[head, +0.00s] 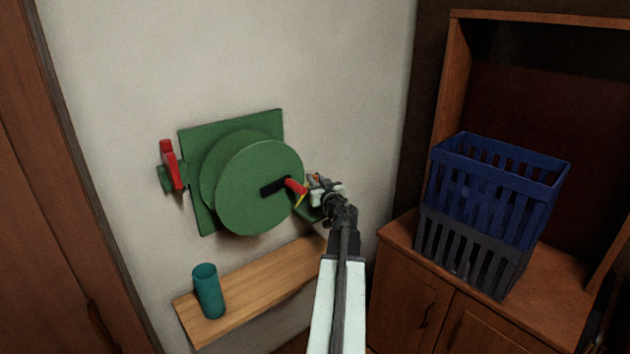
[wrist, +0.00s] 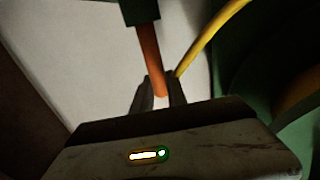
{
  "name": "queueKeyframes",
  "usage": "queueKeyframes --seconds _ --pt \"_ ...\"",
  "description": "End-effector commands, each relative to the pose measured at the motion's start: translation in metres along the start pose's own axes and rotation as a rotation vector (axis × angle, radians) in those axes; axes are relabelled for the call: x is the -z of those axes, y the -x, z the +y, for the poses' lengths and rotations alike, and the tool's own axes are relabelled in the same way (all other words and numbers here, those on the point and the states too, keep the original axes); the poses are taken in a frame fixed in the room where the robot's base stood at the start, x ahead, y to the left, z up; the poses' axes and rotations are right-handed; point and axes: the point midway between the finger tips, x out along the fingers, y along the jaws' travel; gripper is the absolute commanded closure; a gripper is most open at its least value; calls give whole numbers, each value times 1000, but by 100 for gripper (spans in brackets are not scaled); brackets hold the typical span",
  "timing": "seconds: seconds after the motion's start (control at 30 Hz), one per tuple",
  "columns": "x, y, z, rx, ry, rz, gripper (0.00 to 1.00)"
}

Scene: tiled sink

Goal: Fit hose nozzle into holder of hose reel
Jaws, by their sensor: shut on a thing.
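The green hose reel (head: 258,188) is mounted on the wall. My gripper (head: 316,188) is at the right edge of its round disc. In the wrist view, my gripper (wrist: 160,92) is shut on the orange hose nozzle (wrist: 150,55), a slim rod between the two fingers. A dark green block (wrist: 141,10) is at the nozzle's far end; I cannot tell whether it is part of the nozzle or the holder. The yellow hose (wrist: 212,32) curves up right from beside the fingertips. In the head view my gripper mostly hides the nozzle.
A black crank with a red knob (head: 296,186) sticks out of the disc close to my gripper. A red lever-like part (head: 171,165) is at the reel's left. Below is a wooden shelf (head: 262,285) with a teal cup (head: 208,291).

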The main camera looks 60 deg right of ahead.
Motion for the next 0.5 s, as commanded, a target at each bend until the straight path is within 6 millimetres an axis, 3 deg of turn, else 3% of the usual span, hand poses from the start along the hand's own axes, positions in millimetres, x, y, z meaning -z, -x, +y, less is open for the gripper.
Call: queueKeyframes --seconds 0.5 --pt "-14 0 0 0 0 0 100"
